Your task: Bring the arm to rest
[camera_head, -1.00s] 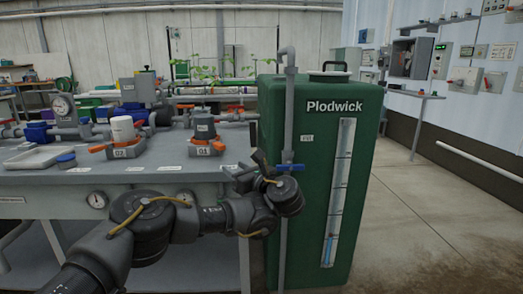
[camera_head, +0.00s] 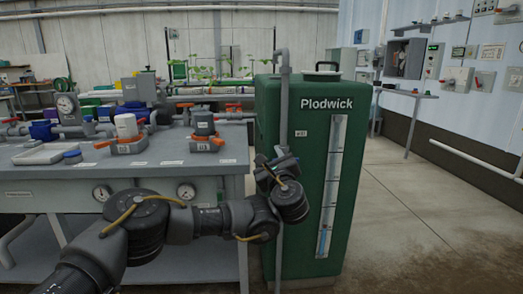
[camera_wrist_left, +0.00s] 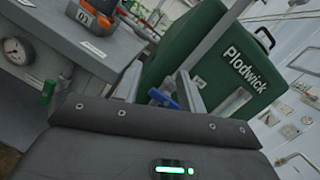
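My left arm reaches in from the lower left of the head view, and its gripper (camera_head: 272,160) is in front of the left edge of the green Plodwick tank (camera_head: 308,135), beside the grey vertical pipe. In the left wrist view the two fingers (camera_wrist_left: 160,88) stand apart with nothing gripped. A blue valve handle (camera_wrist_left: 163,98) on the pipe shows through the gap, beyond the fingers. I cannot tell the exact distance to it. In the head view the gripper hides that handle. My right gripper is in neither view.
A grey bench (camera_head: 60,177) at left carries orange-handled valves (camera_head: 124,130), a white tray (camera_head: 45,154) and piping. The floor (camera_head: 400,220) right of the tank is open, up to a wall with control boxes and a low white pipe.

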